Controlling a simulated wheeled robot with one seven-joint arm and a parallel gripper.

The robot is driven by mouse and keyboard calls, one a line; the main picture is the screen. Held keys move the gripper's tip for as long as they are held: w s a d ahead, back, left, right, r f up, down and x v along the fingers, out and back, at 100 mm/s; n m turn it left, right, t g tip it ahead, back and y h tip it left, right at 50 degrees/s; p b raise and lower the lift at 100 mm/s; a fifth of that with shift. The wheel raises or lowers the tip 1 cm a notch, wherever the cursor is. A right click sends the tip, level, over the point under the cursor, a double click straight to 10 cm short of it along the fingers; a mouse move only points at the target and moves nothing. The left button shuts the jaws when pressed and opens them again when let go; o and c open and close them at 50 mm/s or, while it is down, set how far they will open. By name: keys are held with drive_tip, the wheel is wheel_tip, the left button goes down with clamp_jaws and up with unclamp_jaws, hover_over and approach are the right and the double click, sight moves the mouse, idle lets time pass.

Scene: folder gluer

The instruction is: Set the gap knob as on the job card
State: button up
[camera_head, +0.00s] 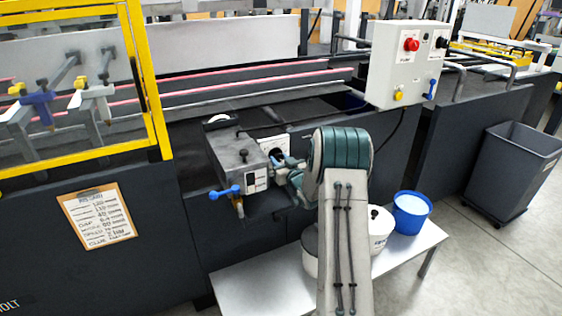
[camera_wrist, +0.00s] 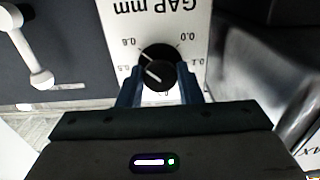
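The gap knob (camera_wrist: 160,74) is black and round with a white pointer line, on a white plate (camera_wrist: 185,18) marked "GAP mm", upside down in the wrist view. Numbers including 0.6 and 0.0 show around it. My gripper (camera_wrist: 160,88) has its blue fingers on either side of the knob, with small gaps visible; it looks open. The pointer slants to the picture's upper left. In the head view my gripper (camera_head: 279,163) is at the white plate (camera_head: 273,143) on the grey glue unit. The job card (camera_head: 97,215) hangs on the dark panel at left; its handwriting is too small to read surely.
A blue-handled lever (camera_head: 224,192) sticks out left of the unit. A control box (camera_head: 408,64) with a red button stands at upper right. A low white bench (camera_head: 262,283) below holds pots and a blue bucket (camera_head: 411,212). A yellow guard frame (camera_head: 150,80) stands at left.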

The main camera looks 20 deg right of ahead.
drive_tip(key=shift+c, duration=0.4)
drive_tip(key=shift+f+n+b, duration=0.15)
drive_tip(key=shift+n+b, duration=0.15)
drive_tip(key=shift+b, duration=0.35)
drive_tip(key=n+b, duration=0.1)
drive_tip(key=b, duration=0.2)
drive_tip(key=shift+f+n, duration=0.15)
drive_tip(key=shift+n, duration=0.25)
drive_tip(key=n+b, duration=0.5)
drive_tip(key=b, duration=0.3)
drive_tip(key=n+b, duration=0.5)
drive_tip(key=b, duration=0.2)
drive_tip(key=shift+n, duration=0.4)
drive_tip(key=n+b, duration=0.4)
drive_tip(key=shift+d+r, duration=0.1)
drive_tip(key=shift+r, duration=0.2)
drive_tip(key=shift+n+b, duration=0.3)
drive_tip(key=shift+n, duration=0.1)
drive_tip(key=o, duration=0.9)
drive_tip(key=shift+r, duration=0.1)
